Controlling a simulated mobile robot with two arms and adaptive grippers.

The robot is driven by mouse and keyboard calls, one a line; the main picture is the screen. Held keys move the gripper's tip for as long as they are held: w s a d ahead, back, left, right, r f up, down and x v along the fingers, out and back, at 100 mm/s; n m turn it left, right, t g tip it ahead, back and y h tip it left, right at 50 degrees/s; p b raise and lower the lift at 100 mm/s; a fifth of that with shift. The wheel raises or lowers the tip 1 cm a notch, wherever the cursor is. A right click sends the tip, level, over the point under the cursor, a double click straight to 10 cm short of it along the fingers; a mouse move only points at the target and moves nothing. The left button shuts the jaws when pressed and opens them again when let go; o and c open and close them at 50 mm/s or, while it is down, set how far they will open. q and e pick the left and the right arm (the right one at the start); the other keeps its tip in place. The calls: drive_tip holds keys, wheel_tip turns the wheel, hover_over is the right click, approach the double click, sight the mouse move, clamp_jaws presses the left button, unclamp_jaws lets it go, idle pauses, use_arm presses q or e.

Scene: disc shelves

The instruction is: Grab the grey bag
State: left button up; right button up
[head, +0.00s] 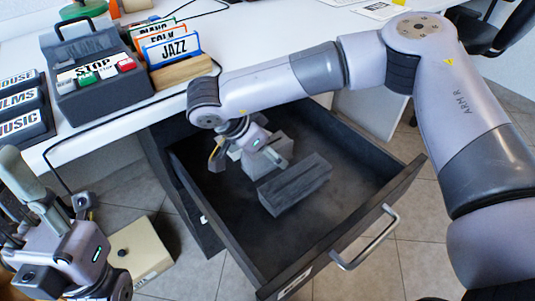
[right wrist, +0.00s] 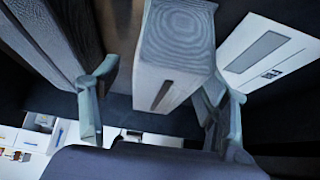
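No thing is plainly a bag. The open dark drawer (head: 335,225) holds a dark grey grooved block-like thing (head: 298,187) and a lighter grey piece (head: 238,153) at its back. My right gripper (head: 272,153) reaches down into the drawer beside them. In the right wrist view its two fingers (right wrist: 158,110) are apart. A grey block with a wood-grain end (right wrist: 176,35) stands between them, with a gap at the left finger. A darker grained block (right wrist: 50,35) is at the left. My left gripper (head: 40,200) is at the lower left, away from the drawer; its opening is unclear.
A dark grey case with a handle (head: 98,98) and a STOP label stands on the white desk (head: 235,60), beside a rack of cards (head: 175,47). A beige box (head: 140,248) is on the floor.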

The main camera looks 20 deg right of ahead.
drive_tip(key=c, duration=1.4)
drive_tip(key=shift+o, duration=0.2)
